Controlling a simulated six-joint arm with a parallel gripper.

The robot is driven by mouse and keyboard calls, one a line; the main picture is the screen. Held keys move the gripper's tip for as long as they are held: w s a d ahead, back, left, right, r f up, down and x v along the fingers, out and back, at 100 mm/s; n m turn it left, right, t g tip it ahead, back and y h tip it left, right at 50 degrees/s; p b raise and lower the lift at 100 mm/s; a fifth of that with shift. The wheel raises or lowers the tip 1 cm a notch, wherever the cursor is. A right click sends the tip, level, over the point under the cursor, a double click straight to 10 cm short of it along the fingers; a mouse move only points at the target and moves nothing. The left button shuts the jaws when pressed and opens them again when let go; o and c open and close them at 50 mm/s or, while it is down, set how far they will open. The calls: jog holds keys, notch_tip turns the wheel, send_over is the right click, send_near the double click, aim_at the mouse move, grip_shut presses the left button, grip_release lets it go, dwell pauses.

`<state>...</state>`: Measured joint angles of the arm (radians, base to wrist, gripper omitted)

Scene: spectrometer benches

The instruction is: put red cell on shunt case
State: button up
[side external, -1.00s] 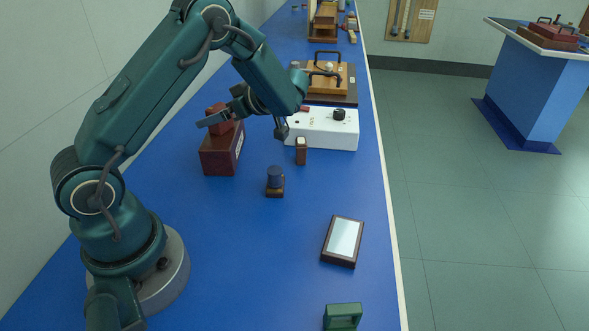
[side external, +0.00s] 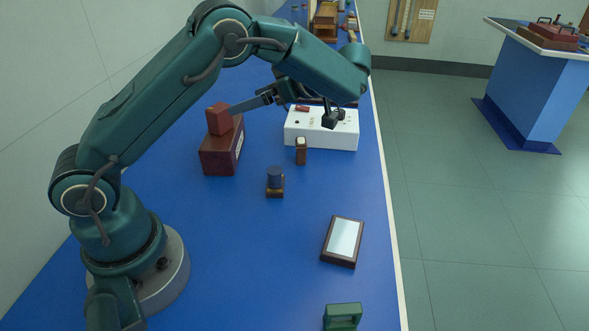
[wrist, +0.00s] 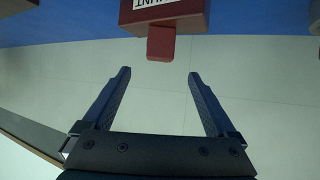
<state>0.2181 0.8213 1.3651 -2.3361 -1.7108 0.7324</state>
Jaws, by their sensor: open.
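The red cell (side external: 219,119) is a small red block resting on top of the shunt case (side external: 221,154), a dark red-brown box with a white label. In the wrist view the red cell (wrist: 161,43) stands against the shunt case (wrist: 165,14), whose label is partly cut off at the top edge. My gripper (side external: 236,109) points left toward the red cell, its fingers just to the right of it. In the wrist view my gripper (wrist: 157,75) is open with nothing between its fingers, and the cell lies beyond the fingertips.
A white box with a black knob (side external: 322,128) stands to the right of the case. A small brown block with a white top (side external: 301,151), a dark blue cylinder on a brown base (side external: 275,181), and a framed pale panel (side external: 343,241) stand nearer. The blue bench between them is clear.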

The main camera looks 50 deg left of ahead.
jog(key=w+r+m+t, duration=0.5)
jog(key=w+r+t, duration=0.8)
jog(key=r+t, duration=0.1)
jog(key=d+r+m+t+h, duration=0.3)
jog(key=d+m+h, duration=0.1)
jog(key=d, duration=0.2)
jog(key=d+r+m+t+h, duration=0.3)
jog(key=d+r+m+h, duration=0.1)
jog(key=d, duration=0.2)
jog(key=s+d+f+m+g+h, duration=0.4)
jog(key=s+d+f+m+h, duration=0.3)
jog(key=s, duration=0.5)
jog(key=s+a+f+m+g+y, duration=0.2)
jog(key=s+f+g, duration=0.3)
jog(key=s+f, duration=0.7)
jog(key=s+a+y, duration=0.1)
jog(key=s, duration=0.1)
jog(key=shift+s+f+m+g+y, duration=0.25)
jog(key=shift+s+m+g+y, duration=0.05)
jog(key=shift+s+y, duration=0.1)
